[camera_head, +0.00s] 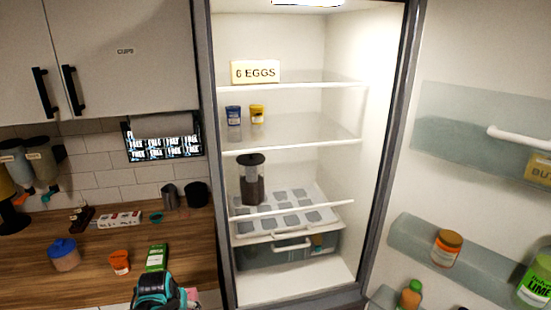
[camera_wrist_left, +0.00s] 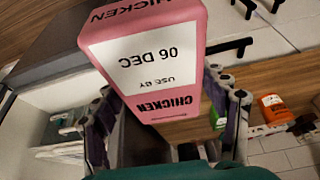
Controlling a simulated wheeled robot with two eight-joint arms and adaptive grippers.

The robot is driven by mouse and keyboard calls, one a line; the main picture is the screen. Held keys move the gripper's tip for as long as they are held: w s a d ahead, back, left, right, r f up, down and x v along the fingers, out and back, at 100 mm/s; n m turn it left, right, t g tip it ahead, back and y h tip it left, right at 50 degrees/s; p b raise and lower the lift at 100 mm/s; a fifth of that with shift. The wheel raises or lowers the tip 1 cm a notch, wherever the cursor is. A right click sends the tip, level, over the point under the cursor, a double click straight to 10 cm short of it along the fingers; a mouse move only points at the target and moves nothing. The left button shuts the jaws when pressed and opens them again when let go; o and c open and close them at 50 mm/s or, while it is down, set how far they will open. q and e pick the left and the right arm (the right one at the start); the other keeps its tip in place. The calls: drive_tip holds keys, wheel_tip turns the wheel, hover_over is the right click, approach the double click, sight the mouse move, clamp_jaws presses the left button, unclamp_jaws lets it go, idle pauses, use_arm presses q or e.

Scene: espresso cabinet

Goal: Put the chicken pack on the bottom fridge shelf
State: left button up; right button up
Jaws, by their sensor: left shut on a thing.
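The pink chicken pack (camera_wrist_left: 143,62) fills the top middle of the left wrist view, its label upside down. My left gripper (camera_wrist_left: 168,108) is shut on it, with a finger on each side. In the head view, my left gripper (camera_head: 157,290) is at the bottom edge, before the counter, with a bit of the pink pack (camera_head: 192,297) showing beside it. The fridge (camera_head: 375,150) stands open to the right. Its lowest shelf (camera_head: 300,209) carries a dark-lidded pitcher (camera_head: 251,180) at the left. My right gripper is not in view.
A clear drawer (camera_head: 285,252) sits under the lowest shelf. Two small tubs and an egg box (camera_head: 255,72) stand on the upper shelves. The open door (camera_head: 450,190) holds jars and bottles. A green pack (camera_head: 157,257) and an orange tub (camera_head: 119,262) lie on the counter.

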use_arm(q)
drive_tip(key=s+d+f+m+b, duration=0.1)
drive_tip(key=s+d+f+b, duration=0.3)
drive_tip(key=d+f, duration=0.6)
drive_tip(key=shift+s+m+h, duration=0.3)
drive_tip(key=shift+s+m, duration=0.1)
drive_tip(key=shift+s, duration=0.7)
